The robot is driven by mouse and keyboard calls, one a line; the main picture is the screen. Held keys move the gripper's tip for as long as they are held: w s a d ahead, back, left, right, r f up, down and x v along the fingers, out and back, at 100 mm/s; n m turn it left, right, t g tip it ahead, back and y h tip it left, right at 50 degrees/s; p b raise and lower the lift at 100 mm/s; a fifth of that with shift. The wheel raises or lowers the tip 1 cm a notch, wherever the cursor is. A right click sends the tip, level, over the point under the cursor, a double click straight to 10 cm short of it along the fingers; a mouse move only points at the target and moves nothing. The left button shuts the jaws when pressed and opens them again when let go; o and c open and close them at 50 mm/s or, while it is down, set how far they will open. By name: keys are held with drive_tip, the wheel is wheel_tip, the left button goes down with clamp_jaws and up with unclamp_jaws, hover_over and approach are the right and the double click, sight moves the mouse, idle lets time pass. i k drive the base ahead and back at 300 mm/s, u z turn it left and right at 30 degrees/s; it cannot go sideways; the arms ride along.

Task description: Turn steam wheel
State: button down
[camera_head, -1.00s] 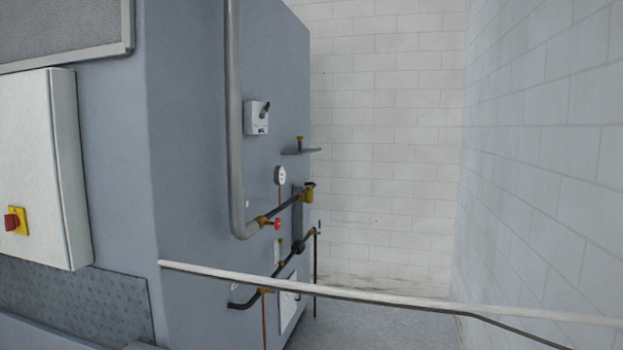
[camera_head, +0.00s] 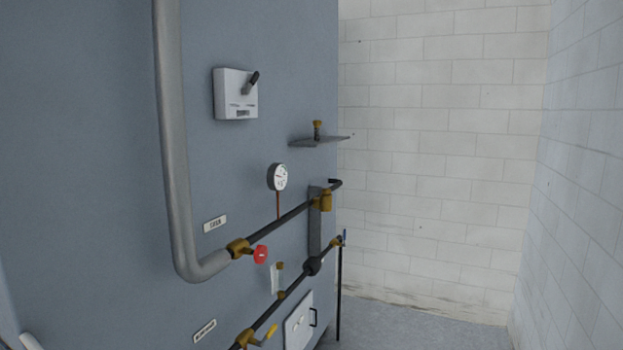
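The red steam wheel (camera_head: 261,255) is a small round handwheel on a brass valve (camera_head: 238,248). The valve sits where the thick grey pipe (camera_head: 172,150) bends at the bottom and meets a thinner dark pipe, on the side of the blue-grey machine. A small label (camera_head: 215,223) is fixed just above the pipe bend; its text is too small to read surely. My gripper is not in view, and nothing covers the wheel.
A gauge (camera_head: 278,177), a switch box (camera_head: 236,94) and a small shelf (camera_head: 320,140) stick out from the machine. A lower pipe carries a yellow-handled valve (camera_head: 265,336). Free floor (camera_head: 420,325) lies between the machine and the white block walls (camera_head: 440,150).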

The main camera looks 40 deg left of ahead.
sight(260, 254)
drive_tip(key=u, duration=0.65)
drive_tip(key=i, duration=1.2)
drive_tip(key=u, duration=1.2)
drive_tip(key=i, duration=0.45)
drive_tip(key=u, duration=0.05)
drive_tip(key=k, duration=0.65)
drive_tip(key=u, duration=1.6)
